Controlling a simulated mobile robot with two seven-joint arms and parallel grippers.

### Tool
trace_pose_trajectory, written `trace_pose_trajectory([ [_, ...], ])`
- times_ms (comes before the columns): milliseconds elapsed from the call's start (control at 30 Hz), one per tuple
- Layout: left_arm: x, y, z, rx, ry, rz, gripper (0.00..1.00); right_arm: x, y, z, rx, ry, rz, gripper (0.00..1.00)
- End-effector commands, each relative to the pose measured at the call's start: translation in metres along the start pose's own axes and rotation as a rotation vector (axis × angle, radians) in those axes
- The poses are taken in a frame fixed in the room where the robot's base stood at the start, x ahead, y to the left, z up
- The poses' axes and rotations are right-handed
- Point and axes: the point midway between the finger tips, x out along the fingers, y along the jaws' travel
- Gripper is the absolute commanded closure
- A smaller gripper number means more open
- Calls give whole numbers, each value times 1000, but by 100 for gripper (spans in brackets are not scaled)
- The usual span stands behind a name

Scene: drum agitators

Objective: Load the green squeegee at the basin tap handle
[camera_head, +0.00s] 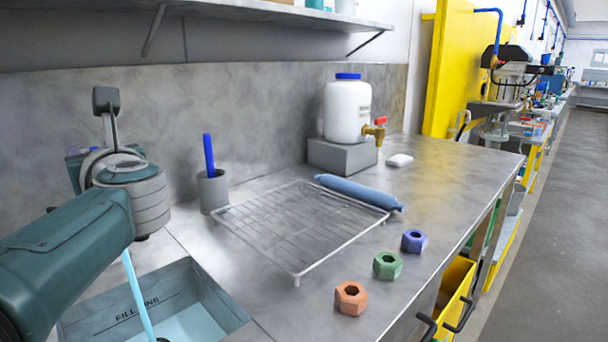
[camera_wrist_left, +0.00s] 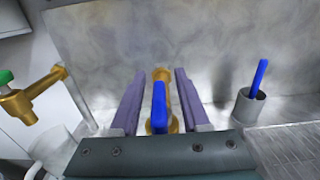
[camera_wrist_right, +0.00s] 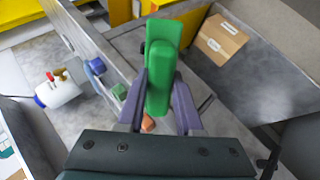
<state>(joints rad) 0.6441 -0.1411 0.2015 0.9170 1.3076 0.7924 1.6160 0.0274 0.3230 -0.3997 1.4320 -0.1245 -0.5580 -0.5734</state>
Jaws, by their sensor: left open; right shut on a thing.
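The green squeegee (camera_wrist_right: 164,75) is in the right wrist view, between the purple fingers of my right gripper (camera_wrist_right: 160,88), which is shut on it. The basin tap handle (camera_wrist_left: 159,105) is blue, on a brass tap (camera_wrist_left: 162,76) in the left wrist view. My left gripper (camera_wrist_left: 160,88) is open, one finger on each side of the handle, with gaps visible. In the head view my left arm hides the tap. A light blue water stream (camera_head: 138,295) falls into the basin (camera_head: 180,285), which is marked with a fill line. My right gripper is not in the head view.
A wire rack (camera_head: 260,215) and a grey cup with a blue stick (camera_head: 214,190) stand right of the basin. A brass valve with green handle (camera_wrist_left: 20,100) is at left.

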Motion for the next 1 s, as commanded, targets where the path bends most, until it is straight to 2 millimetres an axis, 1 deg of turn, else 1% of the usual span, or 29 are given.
trace_pose_trajectory([
  [200, 0, 0, 0, 1, 0, 0, 54, 0, 0, 0, 0, 0, 1, 100],
  [600, 0, 0, 0, 1, 0, 0, 99, 0, 0, 0, 0, 0, 1, 100],
  [633, 0, 0, 0, 1, 0, 0, 100, 0, 0, 0, 0, 0, 1, 100],
  [1000, 0, 0, 0, 1, 0, 0, 100, 0, 0, 0, 0, 1, 1, 100],
])
